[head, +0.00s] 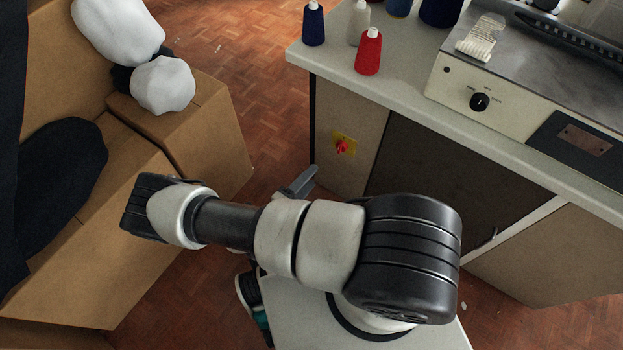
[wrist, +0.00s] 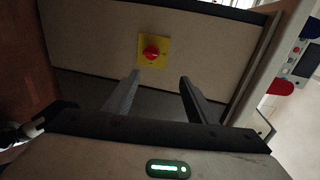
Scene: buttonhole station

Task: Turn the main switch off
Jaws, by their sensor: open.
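The main switch (head: 342,147) is a red knob on a yellow plate, set on the beige side panel of the workbench. In the wrist view the red knob (wrist: 151,52) shows ahead of my fingers, near the top middle. My gripper (wrist: 158,85) is open and empty, its two dark fingers apart and pointing toward the panel. The knob lies beyond the fingertips and is not touched. In the head view only part of my gripper (head: 303,182) shows past my arm, below and left of the switch. The knob's exact turn position is too small to tell.
The bench top (head: 400,75) carries thread spools, including a red spool (head: 368,52), and a machine with a black dial (head: 480,102). Cardboard boxes (head: 203,130) with white bundles stand at the left. Wooden floor (head: 245,50) lies open between the boxes and the bench.

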